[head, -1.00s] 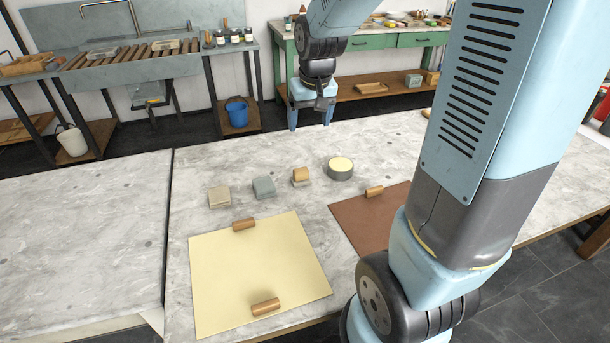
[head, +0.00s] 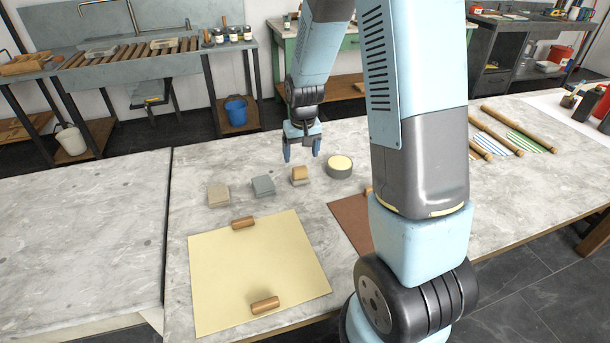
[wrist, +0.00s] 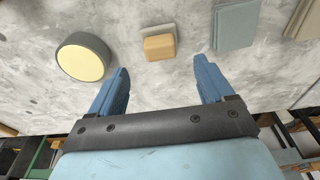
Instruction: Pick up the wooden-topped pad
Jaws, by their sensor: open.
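The wooden-topped pad (head: 300,175) is a small pale pad with a light wooden block on top, on the stone table between a grey block and a round tin. In the wrist view the pad (wrist: 159,46) lies ahead of my fingers, a little left of the middle of the gap between them. My gripper (head: 302,158) is open and empty, pointing down above the table just behind the pad. Both blue fingers also show in the wrist view (wrist: 163,78), apart from the pad.
A round grey tin with a cream top (head: 339,167) stands close right of the pad. A grey block (head: 263,186) and a beige block (head: 219,195) lie to its left. A cream sheet (head: 258,275) with wooden rollers lies in front. A brown sheet (head: 352,222) is partly hidden by my arm.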

